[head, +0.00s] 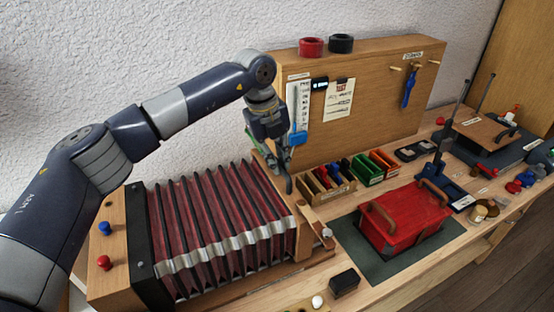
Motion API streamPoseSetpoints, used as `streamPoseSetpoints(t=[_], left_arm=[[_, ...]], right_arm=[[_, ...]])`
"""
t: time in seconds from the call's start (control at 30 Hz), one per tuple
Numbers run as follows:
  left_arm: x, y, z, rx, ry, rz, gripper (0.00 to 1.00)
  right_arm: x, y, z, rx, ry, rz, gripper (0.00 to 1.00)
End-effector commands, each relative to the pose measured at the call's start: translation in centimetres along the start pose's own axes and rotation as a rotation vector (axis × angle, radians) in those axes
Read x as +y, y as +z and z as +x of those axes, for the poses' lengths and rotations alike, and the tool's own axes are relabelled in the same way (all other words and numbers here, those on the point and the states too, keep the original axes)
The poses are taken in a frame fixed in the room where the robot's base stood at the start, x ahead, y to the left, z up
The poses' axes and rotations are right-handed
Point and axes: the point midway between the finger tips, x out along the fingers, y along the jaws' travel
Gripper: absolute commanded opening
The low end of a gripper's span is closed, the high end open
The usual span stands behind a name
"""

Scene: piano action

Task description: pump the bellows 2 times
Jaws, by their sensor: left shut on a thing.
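The bellows (215,222) lie on the bench at the lower left, with dark red pleats and metal-edged corners. The pleats are spread apart between a wooden end block (112,235) on the left and a wooden end board (306,240) on the right. My left gripper (286,186) reaches down at the top of the right end board and is shut on a part there. The gripped part is mostly hidden by the fingers; it seems to be the end board or its handle. My right gripper is out of view.
An upright wooden panel (385,110) backs the bench. A black block (344,283) lies near the front edge.

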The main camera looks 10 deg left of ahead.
Motion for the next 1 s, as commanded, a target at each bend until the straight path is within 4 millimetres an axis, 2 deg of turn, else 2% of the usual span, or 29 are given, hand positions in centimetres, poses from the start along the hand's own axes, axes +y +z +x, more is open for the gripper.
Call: streamPoseSetpoints(t=[0.23,0.27,0.33,0.73,0.87,1.0], left_arm=[[0.0,0.0,-0.2,0.0,0.0,0.002,0.0],[0.0,0.0,-0.2,0.0,0.0,0.002,0.17],[0.0,0.0,-0.2,0.0,0.0,0.002,0.32],[0.1,0.1,-0.5,0.0,0.003,0.0,0.32],[0.0,0.1,-2.2,-0.002,0.0,0.001,0.32],[0.0,0.1,-5.2,-0.003,0.001,0.001,0.32]], right_arm=[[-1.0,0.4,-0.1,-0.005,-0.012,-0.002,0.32],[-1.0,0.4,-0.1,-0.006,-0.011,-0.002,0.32],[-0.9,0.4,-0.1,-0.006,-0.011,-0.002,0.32],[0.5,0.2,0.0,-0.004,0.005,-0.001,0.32],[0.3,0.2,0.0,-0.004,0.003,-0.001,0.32],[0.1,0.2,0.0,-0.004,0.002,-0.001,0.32]])
